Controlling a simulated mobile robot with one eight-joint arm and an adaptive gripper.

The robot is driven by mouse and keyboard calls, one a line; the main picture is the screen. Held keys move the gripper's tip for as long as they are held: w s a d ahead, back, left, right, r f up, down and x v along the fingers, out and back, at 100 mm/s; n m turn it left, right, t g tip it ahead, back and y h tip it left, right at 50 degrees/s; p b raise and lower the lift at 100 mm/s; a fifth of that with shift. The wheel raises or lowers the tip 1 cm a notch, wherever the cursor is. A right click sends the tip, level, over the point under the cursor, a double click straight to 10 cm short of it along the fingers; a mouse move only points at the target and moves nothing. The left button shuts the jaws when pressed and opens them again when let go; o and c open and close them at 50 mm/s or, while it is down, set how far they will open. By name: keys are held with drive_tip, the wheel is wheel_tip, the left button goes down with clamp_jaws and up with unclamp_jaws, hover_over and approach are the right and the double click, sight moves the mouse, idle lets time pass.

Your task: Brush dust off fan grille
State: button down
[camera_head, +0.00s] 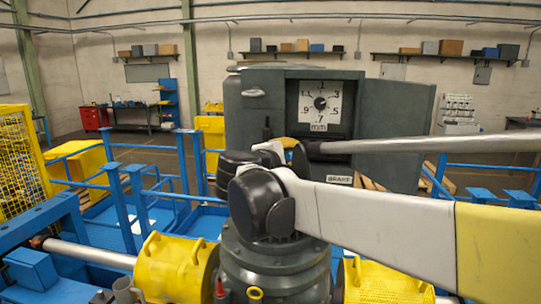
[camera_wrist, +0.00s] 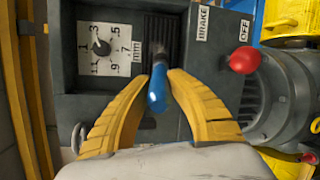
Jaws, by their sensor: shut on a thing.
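My gripper (camera_wrist: 158,80) has its two yellow fingers on either side of a blue handle (camera_wrist: 157,92), which I take to be the brush, and is shut on it. The handle's far end points toward the fan grille (camera_wrist: 163,30), a dark panel of parallel slats beside the dial. The brush head is small and dark, and I cannot tell whether it touches the grille. I cannot make out dust on the slats. In the head view, a yellow part of my gripper (camera_head: 283,143) shows in front of the grey cabinet; my arm hides the brush and grille there.
The grey cabinet (camera_head: 250,105) carries a white dial (camera_head: 320,103) and an open door (camera_head: 405,105) on its right. A red knob (camera_wrist: 243,60) sticks out near the BRAKE label (camera_wrist: 203,23). Yellow drums (camera_head: 175,268) and blue railings (camera_head: 125,205) stand in front.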

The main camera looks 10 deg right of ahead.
drive_tip(key=shift+w+d, duration=0.2)
drive_tip(key=shift+w, duration=0.4)
drive_tip(key=shift+d, duration=0.15)
idle(1.3)
drive_tip(key=shift+s+a, duration=0.35)
drive_tip(key=shift+s, duration=0.6)
drive_tip(key=shift+s+a, duration=0.35)
drive_tip(key=shift+s, duration=0.55)
drive_tip(key=shift+s+a, duration=0.35)
drive_tip(key=shift+s, duration=0.6)
